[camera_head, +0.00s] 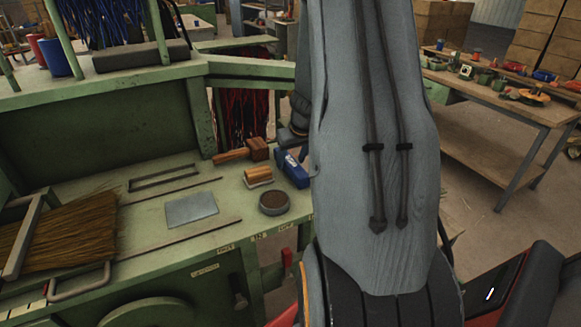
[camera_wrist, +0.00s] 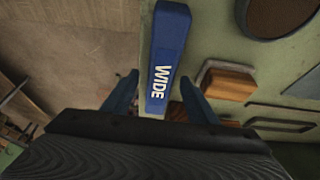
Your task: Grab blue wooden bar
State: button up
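The blue wooden bar (camera_head: 291,168) lies at the right end of the green workbench in the head view, partly hidden by my arm. In the wrist view the blue bar (camera_wrist: 168,55) shows the white word "WIDE" and points between the two fingers of my gripper (camera_wrist: 158,92). The fingers are spread apart, with a gap visible on both sides of the bar. The near end of the bar reaches between the fingers.
On the green bench (camera_head: 150,219) beside the bar are a wooden mallet (camera_head: 257,149), a wooden block (camera_head: 258,177) and a round dish (camera_head: 273,202). A metal plate (camera_head: 191,210) and broom bristles (camera_head: 65,235) lie farther left. The bench edge is close to the bar.

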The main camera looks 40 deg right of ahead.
grip_shut()
